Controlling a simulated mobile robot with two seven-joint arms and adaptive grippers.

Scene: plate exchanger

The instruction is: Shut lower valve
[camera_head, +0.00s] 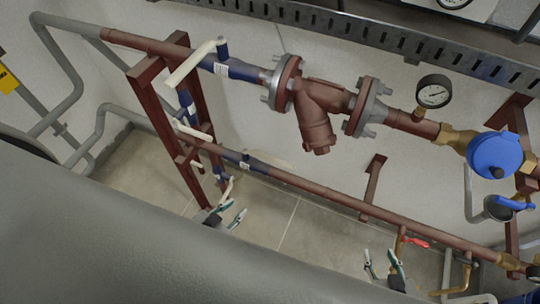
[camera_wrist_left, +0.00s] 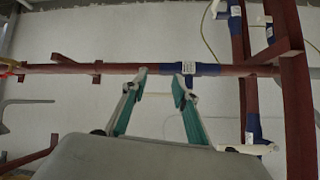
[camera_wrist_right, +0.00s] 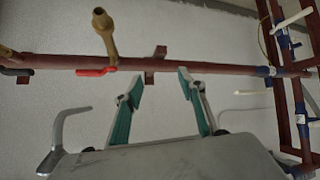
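The lower red pipe bears a blue valve section (camera_head: 243,160) with a white label; it also shows in the left wrist view (camera_wrist_left: 188,69). A white lever (camera_head: 190,130) lies to its upper left in the head view; I cannot tell surely which valve it belongs to. My left gripper (camera_head: 232,208) is open and empty, below the lower pipe in the head view. In the left wrist view its fingertips appear either side of the blue section's left part, with no clear contact. My right gripper (camera_head: 380,259) is open and empty, below the same pipe farther right.
The upper pipe carries another blue valve (camera_head: 222,68) with a white lever, a strainer (camera_head: 317,125), a gauge (camera_head: 434,92) and a blue meter (camera_head: 494,154). A red frame (camera_head: 160,130) stands at left. A red lever (camera_head: 415,242) is near my right gripper. A grey cylinder (camera_head: 120,240) fills the foreground.

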